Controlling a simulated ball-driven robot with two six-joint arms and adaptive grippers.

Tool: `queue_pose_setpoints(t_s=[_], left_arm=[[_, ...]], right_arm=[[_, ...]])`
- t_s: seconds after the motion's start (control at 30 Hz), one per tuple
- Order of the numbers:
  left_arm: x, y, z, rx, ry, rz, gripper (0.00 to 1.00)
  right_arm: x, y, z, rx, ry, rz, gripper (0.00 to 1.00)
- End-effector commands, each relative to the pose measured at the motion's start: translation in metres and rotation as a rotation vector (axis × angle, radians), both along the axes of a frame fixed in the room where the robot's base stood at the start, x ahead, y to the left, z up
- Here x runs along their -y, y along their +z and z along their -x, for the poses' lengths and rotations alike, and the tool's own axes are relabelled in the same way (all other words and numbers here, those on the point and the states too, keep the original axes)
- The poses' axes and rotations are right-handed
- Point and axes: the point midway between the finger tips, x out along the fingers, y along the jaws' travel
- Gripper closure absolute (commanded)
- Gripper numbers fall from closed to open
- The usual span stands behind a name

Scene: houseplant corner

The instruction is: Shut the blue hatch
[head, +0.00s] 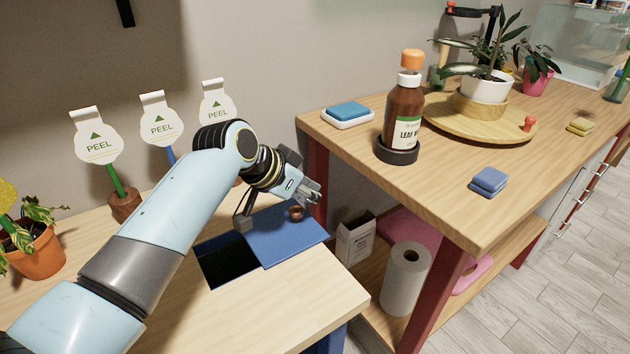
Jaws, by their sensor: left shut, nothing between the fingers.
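The blue hatch (287,240) is a flat blue panel with a small brown knob (296,212), set in the top of the light wooden bench. A dark rectangular opening (226,264) lies uncovered at its left, so the hatch stands open. My left gripper (310,191) is shut and empty. It shows just above and beyond the knob in the picture; whether it touches the knob I cannot tell. My left forearm and wrist hide the back left of the opening. My right gripper is out of view.
A higher wooden table (450,210) at the right holds a brown bottle (404,112) and sponges. The bench front (270,310) is clear.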

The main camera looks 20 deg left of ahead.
Motion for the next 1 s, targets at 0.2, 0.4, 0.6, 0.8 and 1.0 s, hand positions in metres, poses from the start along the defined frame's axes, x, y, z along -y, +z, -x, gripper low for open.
queue_pose_setpoints(t_s=[0.2, 0.4, 0.6, 0.8, 1.0], left_arm=[[-0.004, -0.001, 0.008, 0.0, -0.001, 0.001, 1.0], [-0.004, -0.001, 0.008, 0.0, -0.001, 0.001, 1.0], [-0.015, 0.001, 0.02, -0.004, 0.0, -0.004, 1.0], [-0.047, 0.003, 0.062, -0.007, -0.001, -0.006, 1.0], [-0.068, 0.0, 0.09, -0.003, -0.001, -0.003, 1.0]], right_arm=[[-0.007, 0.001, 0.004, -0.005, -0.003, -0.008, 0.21], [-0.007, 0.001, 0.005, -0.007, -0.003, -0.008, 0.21], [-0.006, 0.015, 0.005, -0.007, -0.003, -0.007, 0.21], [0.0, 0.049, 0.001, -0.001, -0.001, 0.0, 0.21], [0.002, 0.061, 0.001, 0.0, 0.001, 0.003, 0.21]])
